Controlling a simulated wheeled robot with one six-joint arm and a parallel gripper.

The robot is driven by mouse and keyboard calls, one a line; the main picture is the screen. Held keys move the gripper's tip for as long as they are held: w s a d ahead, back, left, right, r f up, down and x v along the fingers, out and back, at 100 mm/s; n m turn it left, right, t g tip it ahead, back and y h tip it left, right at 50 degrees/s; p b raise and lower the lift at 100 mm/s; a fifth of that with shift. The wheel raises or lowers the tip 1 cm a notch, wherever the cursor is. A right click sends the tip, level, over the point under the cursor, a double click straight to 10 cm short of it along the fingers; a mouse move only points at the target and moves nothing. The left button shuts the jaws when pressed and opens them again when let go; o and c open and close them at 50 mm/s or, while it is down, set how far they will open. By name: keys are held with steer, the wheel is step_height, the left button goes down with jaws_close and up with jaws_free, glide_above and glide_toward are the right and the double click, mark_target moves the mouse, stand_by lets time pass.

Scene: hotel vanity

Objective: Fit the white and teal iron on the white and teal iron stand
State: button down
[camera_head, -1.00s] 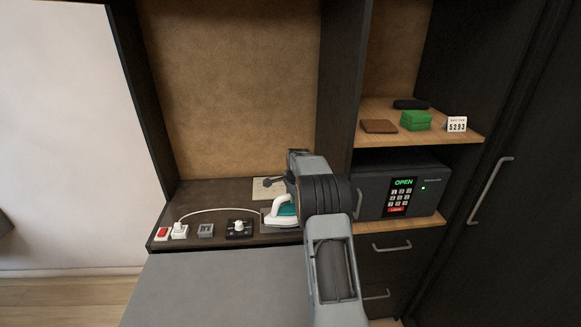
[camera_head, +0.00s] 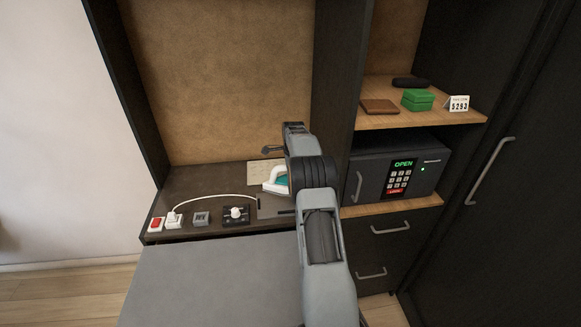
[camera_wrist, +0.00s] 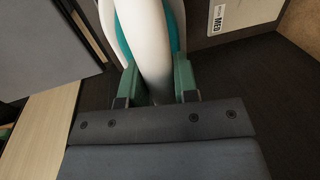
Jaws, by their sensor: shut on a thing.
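The white and teal iron (camera_head: 276,181) shows in the head view just left of my wrist, over the dark counter. In the wrist view, its white handle (camera_wrist: 151,55) runs between the two green fingers of my gripper (camera_wrist: 157,84), with teal on both sides. My gripper is shut on the handle. In the head view my arm hides the fingers and the right part of the iron. A flat grey plate (camera_head: 272,208) lies on the counter below the iron. I cannot make out a white and teal stand in either view.
A control panel with a white knob (camera_head: 236,215), a grey switch (camera_head: 201,218) and a white plug with a cord (camera_head: 174,220) stand along the counter's front left. A dark safe (camera_head: 395,175) is right of my arm, past a dark upright panel (camera_head: 338,90).

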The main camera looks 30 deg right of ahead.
steer(key=shift+a+f+b, duration=0.1)
steer(key=shift+f+b, duration=1.35)
steer(key=shift+f, duration=0.9)
steer(key=shift+a+f+b, duration=0.1)
steer(key=shift+f+b, duration=1.3)
steer(key=shift+f, duration=0.45)
stand_by(1.3)
steer(key=c, duration=0.8)
jaws_free()
steer(key=shift+c, duration=0.2)
steer(key=shift+o, duration=0.3)
steer(key=shift+f, duration=0.2)
steer(key=shift+a+r+p, duration=0.15)
steer(key=shift+r+p, duration=0.35)
steer(key=shift+r, duration=0.3)
steer(key=r+p, duration=0.1)
steer(key=r, duration=0.1)
steer(key=s+r+p, duration=0.1)
steer(key=r, duration=0.2)
steer(key=r+p, duration=0.2)
steer(key=shift+s+a+r, duration=0.15)
steer(key=shift+a, duration=0.15)
steer(key=shift+s+r, duration=0.15)
steer(key=shift+r, duration=0.25)
